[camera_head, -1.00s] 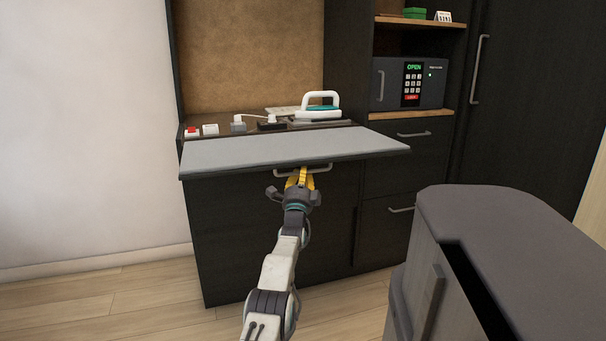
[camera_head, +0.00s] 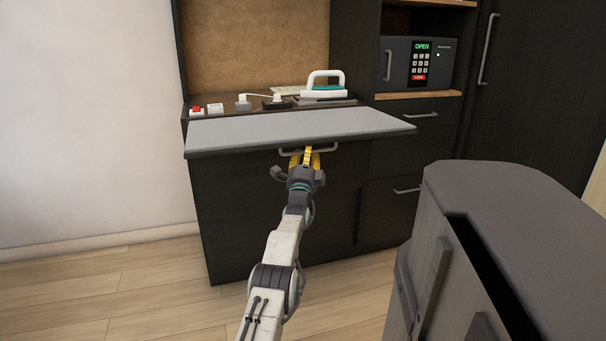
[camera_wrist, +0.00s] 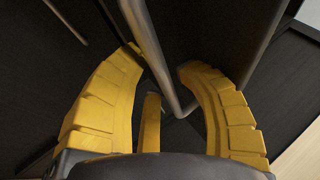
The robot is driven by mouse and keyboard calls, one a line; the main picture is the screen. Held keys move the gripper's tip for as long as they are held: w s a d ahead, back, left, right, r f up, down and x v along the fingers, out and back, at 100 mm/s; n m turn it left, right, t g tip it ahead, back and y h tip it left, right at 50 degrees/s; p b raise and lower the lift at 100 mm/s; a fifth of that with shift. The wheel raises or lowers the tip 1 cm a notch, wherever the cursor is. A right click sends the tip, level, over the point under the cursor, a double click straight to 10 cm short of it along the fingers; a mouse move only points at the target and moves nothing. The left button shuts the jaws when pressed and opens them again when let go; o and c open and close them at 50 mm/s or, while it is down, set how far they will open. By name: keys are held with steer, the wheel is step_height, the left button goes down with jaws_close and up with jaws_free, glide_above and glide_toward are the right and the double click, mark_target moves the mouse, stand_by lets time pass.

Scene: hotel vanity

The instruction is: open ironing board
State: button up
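The ironing board (camera_head: 290,131) is a flat grey panel that sticks out from the dark cabinet, below the countertop. A metal bar handle (camera_head: 327,150) sits under its front edge. My gripper (camera_head: 308,157) is at this handle, under the board. The fingers do not look closed on the bar. Whether they touch it is unclear.
A white and teal iron (camera_head: 325,87), plugs and switches sit on the countertop behind the board. A safe (camera_head: 418,64) stands on a shelf at right. A grey piece of furniture (camera_head: 520,205) fills the right foreground. The floor (camera_head: 150,285) at left is clear.

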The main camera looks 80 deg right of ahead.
steer(key=shift+s+a+r, duration=0.2)
steer(key=shift+a+r, duration=0.05)
steer(key=shift+r, duration=0.05)
steer(key=shift+a+f, duration=0.2)
steer(key=shift+a, duration=0.05)
steer(key=v, duration=1.1)
steer(key=shift+w+f, duration=0.35)
steer(key=shift+d, duration=0.1)
stand_by(0.6)
